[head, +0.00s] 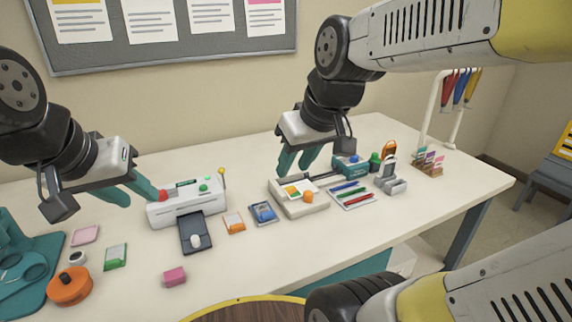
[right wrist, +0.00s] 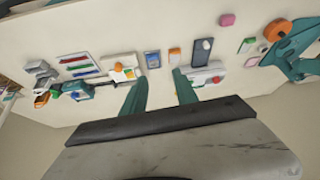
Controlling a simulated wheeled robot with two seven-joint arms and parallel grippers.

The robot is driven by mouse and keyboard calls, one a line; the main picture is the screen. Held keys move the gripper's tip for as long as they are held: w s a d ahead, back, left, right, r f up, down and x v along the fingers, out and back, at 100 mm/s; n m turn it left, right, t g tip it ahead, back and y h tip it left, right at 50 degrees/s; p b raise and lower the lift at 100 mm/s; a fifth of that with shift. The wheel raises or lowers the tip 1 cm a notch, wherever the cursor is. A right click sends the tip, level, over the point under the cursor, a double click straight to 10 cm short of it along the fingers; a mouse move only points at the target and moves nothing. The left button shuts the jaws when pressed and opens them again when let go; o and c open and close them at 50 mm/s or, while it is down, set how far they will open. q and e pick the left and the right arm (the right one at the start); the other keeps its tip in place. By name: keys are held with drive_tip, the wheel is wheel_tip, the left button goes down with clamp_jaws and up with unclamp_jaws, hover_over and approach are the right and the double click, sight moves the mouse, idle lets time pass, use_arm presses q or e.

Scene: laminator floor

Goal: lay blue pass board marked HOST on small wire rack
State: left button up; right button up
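A small blue board (head: 263,212) with a pale label lies flat on the table, right of the white laminator (head: 188,207); its lettering is too small to read. It also shows in the right wrist view (right wrist: 152,59). A small rack with coloured cards (head: 428,162) stands at the right rear; I cannot tell whether it is the wire rack. My right gripper (head: 298,165) is open and empty above the back of the table, behind the blue board. My left gripper (head: 140,194) appears open and empty near the laminator's left end, beside a red knob.
A cream trimmer-like device (head: 300,200), a tray of coloured pens (head: 352,195) and a grey holder (head: 390,182) stand right of the board. An orange card (head: 234,223) lies beside it. A pink block (head: 174,277) lies in front.

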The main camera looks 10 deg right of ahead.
drive_tip(key=s+m+t, duration=0.1)
drive_tip(key=s+m, duration=0.1)
drive_tip(key=s, duration=0.1)
drive_tip(key=shift+s+m, duration=0.15)
drive_tip(key=shift+m, duration=0.25)
idle(1.0)
